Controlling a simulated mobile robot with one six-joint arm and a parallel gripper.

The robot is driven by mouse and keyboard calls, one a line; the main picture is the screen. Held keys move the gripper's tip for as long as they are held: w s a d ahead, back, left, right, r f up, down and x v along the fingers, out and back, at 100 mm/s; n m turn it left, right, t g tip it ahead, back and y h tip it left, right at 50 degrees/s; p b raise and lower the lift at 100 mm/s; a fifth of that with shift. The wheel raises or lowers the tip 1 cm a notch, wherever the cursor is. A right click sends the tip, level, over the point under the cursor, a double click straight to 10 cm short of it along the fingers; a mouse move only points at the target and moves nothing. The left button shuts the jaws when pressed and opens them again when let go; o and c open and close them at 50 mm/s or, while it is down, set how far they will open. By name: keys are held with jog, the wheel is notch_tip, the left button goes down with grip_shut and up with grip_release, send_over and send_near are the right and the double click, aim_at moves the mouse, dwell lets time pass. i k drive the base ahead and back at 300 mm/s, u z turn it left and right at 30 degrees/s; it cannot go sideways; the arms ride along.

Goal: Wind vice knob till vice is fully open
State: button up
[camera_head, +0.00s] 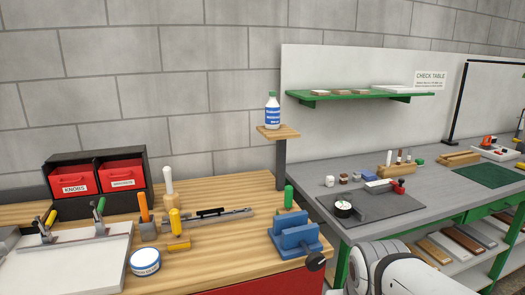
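The blue vice (294,236) sits on the front right part of the wooden bench. Its dark round knob (315,261) is on its front right side, facing the bench edge. I cannot tell how far apart the jaws are from this angle. A white part of my arm (400,268) shows at the bottom edge, right of the knob and apart from it. My gripper is not in view.
A green-handled tool (288,198) stands close behind the vice. A round blue-and-white tin (145,262) and several handled tools are to its left. A post with a bottle (272,110) rises behind. The grey check table (440,190) stands at right.

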aim_at(315, 261)
jog(key=z, duration=1.95)
jog(key=k, duration=0.8)
jog(key=u, duration=1.8)
jog(key=i, duration=0.5)
jog(key=u, duration=0.05)
